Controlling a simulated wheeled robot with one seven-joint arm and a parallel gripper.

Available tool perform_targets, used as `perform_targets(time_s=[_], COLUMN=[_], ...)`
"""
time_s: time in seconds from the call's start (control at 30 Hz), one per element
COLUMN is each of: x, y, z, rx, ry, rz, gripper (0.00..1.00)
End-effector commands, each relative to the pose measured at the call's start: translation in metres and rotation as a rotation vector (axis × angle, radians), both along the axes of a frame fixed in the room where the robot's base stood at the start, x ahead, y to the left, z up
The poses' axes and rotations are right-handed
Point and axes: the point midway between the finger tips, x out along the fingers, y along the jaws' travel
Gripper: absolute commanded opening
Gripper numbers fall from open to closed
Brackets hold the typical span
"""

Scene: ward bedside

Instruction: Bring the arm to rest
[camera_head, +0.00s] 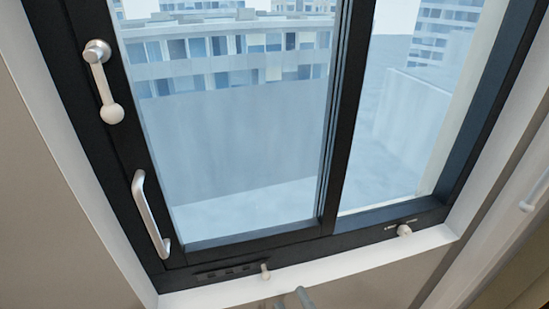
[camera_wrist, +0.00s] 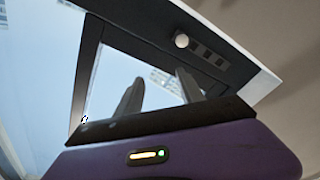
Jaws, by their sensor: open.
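My gripper (camera_wrist: 160,90) shows in the wrist view with its two grey fingers spread apart and nothing between them. Its purple body fills the bottom of that view. In the head view, what look like its fingertips (camera_head: 293,300) just enter at the bottom edge, below the window sill. The dark-framed window (camera_head: 338,130) stands in front of me and fills most of the head view. The window frame also shows behind the fingers in the wrist view (camera_wrist: 140,42). The rest of my arm is hidden from the head view.
A silver lever handle (camera_head: 103,82) and a bar handle (camera_head: 150,213) stick out from the frame's left side. A small peg (camera_head: 265,271) and a round knob (camera_head: 404,230) sit along the bottom rail. A pale wall (camera_head: 50,200) is at left.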

Motion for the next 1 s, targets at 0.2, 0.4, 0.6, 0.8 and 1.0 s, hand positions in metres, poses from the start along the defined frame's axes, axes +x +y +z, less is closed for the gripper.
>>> perform_targets(time_s=[0.2,0.4,0.6,0.8,1.0], x=[-0.068,-0.136,-0.199,-0.251,-0.282], y=[-0.049,-0.094,-0.129,-0.151,-0.159], z=[0.013,0.028,0.046,0.060,0.054], rx=[0.213,0.403,0.560,0.661,0.660], ry=[0.097,0.202,0.307,0.405,0.476], rz=[-0.076,-0.167,-0.265,-0.362,-0.420], gripper=[0.45,0.45,0.45,0.45,0.45])
